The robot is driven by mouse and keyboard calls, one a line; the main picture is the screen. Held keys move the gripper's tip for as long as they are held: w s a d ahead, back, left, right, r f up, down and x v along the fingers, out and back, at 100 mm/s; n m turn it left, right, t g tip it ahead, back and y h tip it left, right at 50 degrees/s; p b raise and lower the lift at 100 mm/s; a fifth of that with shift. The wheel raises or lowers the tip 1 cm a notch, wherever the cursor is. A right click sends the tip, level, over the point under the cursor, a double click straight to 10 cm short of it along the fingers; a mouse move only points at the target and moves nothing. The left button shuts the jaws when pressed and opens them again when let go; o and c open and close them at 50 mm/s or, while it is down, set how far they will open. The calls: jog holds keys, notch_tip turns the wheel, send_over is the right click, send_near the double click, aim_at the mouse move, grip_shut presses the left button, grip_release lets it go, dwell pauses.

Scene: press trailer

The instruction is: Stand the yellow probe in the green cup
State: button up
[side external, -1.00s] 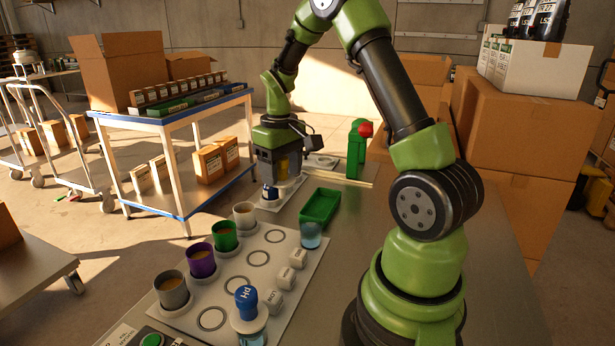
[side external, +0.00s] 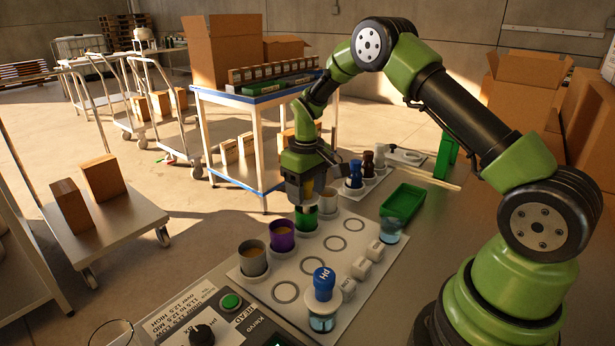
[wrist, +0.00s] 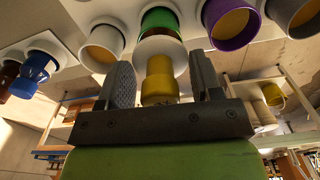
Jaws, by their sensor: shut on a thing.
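My gripper (wrist: 162,76) is shut on the yellow probe (wrist: 159,80), which sits between both fingers in the wrist view. A pale round collar on the probe shows beyond the yellow grip, and its tip is hidden. The green cup (wrist: 160,20) lies straight beyond the probe in that view. In the side external view my gripper (side external: 304,203) is right above the green cup (side external: 306,221). I cannot tell whether the probe's tip is inside the cup.
A green tray (side external: 403,202) and a pH probe (side external: 323,283) are nearby.

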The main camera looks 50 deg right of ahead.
jog(key=shift+f, duration=0.5)
jog(key=shift+f, duration=0.6)
dwell(1.0)
jog(key=o, duration=0.7)
jog(key=shift+r, duration=5.5)
jog(key=shift+r, duration=4.5)
